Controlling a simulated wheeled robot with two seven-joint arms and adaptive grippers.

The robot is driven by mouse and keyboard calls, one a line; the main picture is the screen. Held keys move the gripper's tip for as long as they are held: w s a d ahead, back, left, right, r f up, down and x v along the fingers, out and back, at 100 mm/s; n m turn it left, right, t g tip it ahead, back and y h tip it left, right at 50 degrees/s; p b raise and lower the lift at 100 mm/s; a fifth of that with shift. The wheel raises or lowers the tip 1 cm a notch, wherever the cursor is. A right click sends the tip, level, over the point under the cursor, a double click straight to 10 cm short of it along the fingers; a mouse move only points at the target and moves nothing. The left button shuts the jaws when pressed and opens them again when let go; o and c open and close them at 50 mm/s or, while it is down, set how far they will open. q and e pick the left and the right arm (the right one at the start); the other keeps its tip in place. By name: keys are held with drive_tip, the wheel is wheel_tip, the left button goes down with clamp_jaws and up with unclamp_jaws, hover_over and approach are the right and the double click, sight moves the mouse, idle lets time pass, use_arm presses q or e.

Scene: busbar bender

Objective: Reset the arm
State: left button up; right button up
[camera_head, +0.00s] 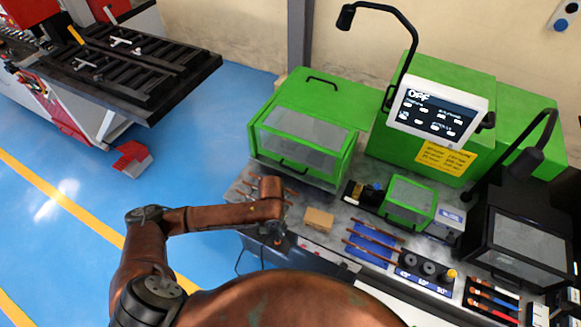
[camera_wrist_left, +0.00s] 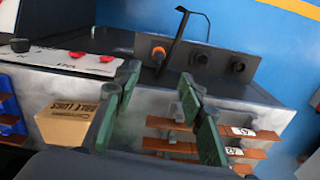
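My left arm (camera_head: 215,217) comes in from the left in the head view, bent at the elbow. Its wrist (camera_head: 270,192) is over the left end of the workbench, and hides most of the hand. In the left wrist view my left gripper (camera_wrist_left: 158,75) shows two green-padded fingers standing well apart, with nothing between them. A cardboard cable-lugs box (camera_wrist_left: 68,125) is left of the fingers, and copper bars on a rack (camera_wrist_left: 175,145) are to the right. My right gripper is in neither view.
The bench holds a large green machine (camera_head: 310,120), the small cardboard box (camera_head: 318,219), a blue pad (camera_head: 372,242) with copper bars, and a screen (camera_head: 437,108) reading OFF. A black panel with knobs (camera_wrist_left: 200,62) is at the bench edge. Blue floor (camera_head: 60,225) is clear at left.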

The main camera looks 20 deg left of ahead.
use_arm(q)
drive_tip(key=s+d+m+t+h, duration=0.1)
drive_tip(key=s+d+h, duration=0.15)
drive_tip(key=d, duration=0.35)
drive_tip(key=s+a+n+t+y, duration=0.3)
drive_tip(key=s+a, duration=1.3)
drive_tip(key=a, duration=0.3)
wheel_tip(320, 180, down, 31)
drive_tip(key=s+g+b, duration=0.2)
drive_tip(key=s+f+g+b, duration=0.1)
drive_tip(key=s+f, duration=1.8)
drive_tip(key=f, duration=0.1)
drive_tip(key=shift+s+d+m, duration=0.25)
drive_tip(key=shift+d+m, duration=0.05)
drive_tip(key=shift+m, duration=0.1)
